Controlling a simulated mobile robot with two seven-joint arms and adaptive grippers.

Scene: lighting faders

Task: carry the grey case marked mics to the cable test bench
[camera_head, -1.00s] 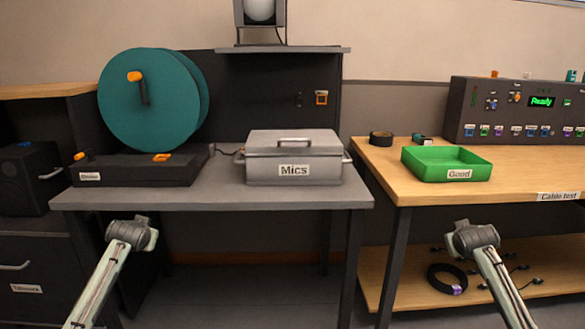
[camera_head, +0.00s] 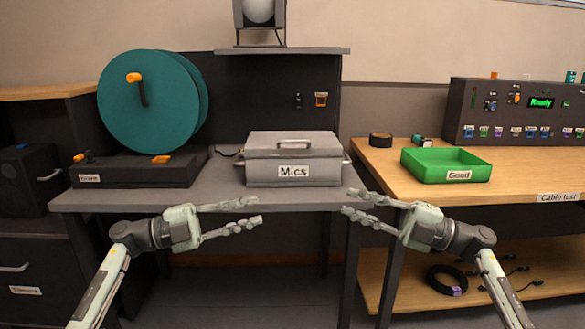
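The grey case marked Mics (camera_head: 320,171) stands closed and upright on the grey table (camera_head: 130,199), with a handle on its lid and one at each end. The cable test bench (camera_head: 520,195) is the wooden-topped bench on the right. My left gripper (camera_head: 255,213) is open and empty, in front of the table edge, left of and below the case. My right gripper (camera_head: 347,202) is open and empty, in front of the table edge, below the case's right end. Neither gripper appears to touch the case.
A green tray marked Good (camera_head: 434,176) and a black tape roll (camera_head: 380,140) stand on the bench. A control panel reading Ready (camera_head: 500,112) is behind them. A teal reel (camera_head: 150,105) stands left of the case. The bench's front right is clear.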

